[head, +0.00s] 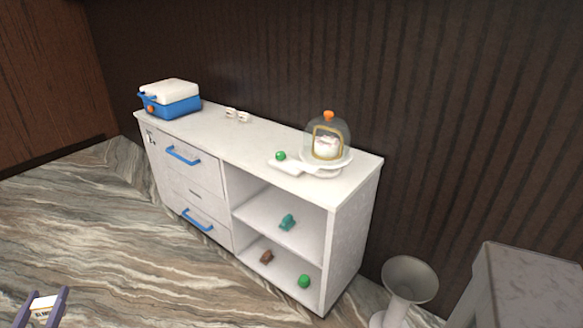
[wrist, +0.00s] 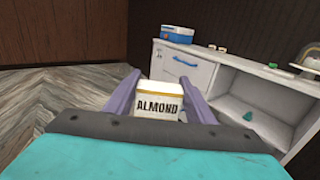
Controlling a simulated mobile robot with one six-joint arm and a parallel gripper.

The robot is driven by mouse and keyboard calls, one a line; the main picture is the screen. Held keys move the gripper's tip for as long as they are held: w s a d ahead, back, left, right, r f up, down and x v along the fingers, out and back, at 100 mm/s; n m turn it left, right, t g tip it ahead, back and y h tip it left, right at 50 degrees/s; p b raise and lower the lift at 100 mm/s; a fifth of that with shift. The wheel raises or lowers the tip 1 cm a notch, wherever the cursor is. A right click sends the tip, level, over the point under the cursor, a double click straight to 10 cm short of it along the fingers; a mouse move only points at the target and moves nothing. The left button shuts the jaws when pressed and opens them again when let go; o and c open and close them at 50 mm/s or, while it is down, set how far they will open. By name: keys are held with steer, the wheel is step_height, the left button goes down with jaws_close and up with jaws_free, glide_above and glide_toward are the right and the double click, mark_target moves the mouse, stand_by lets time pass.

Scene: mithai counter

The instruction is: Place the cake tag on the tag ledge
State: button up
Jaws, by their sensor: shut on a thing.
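My gripper (head: 42,308) is shut on a white tag (wrist: 158,103) with yellowish edges and the dark word ALMOND, which I take as the cake tag. The tag sits upright between the two purple fingers in the wrist view. In the head view it shows at the bottom left, over the floor and well apart from the counter. A small flat white slab (head: 286,168) lies on the counter top in front of the cake stand. It may be the tag ledge, but I cannot tell for sure. A green ball (head: 280,156) is at its back edge.
The white counter (head: 255,138) has blue-handled drawers and open shelves holding small items. On top are a blue-and-white box (head: 169,98), small white pieces (head: 237,115) and a domed cake stand (head: 328,142). A pedestal bin (head: 409,282) stands right. Floor before the counter is clear.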

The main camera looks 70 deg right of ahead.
steer(key=shift+d, duration=0.2)
steer(key=s+d+r+m+g+h, duration=0.1)
steer(key=d+r+m+g, duration=0.15)
steer(key=d, duration=0.95)
steer(key=d+r+m+g+h, duration=0.1)
steer(key=d+g, duration=0.2)
steer(key=d, duration=0.9)
steer(key=s+d+r+m+g+h, duration=0.1)
steer(key=d+r+m+g, duration=0.1)
steer(key=d, duration=1)
steer(key=s+d+r+m+g, duration=0.1)
steer(key=s+d+r+g, duration=0.1)
steer(key=s+d, duration=0.5)
steer(key=s+d+r+m+g, duration=0.2)
steer(key=s+d, duration=0.6)
steer(key=d, duration=0.6)
steer(key=s+d+r+m+g, duration=0.2)
steer(key=s+d+g, duration=0.2)
steer(key=s+d, duration=0.4)
steer(key=d, duration=0.3)
steer(key=shift+d+r+b, duration=0.15)
steer(key=shift+r+b, duration=0.15)
steer(key=shift+r, duration=0.1)
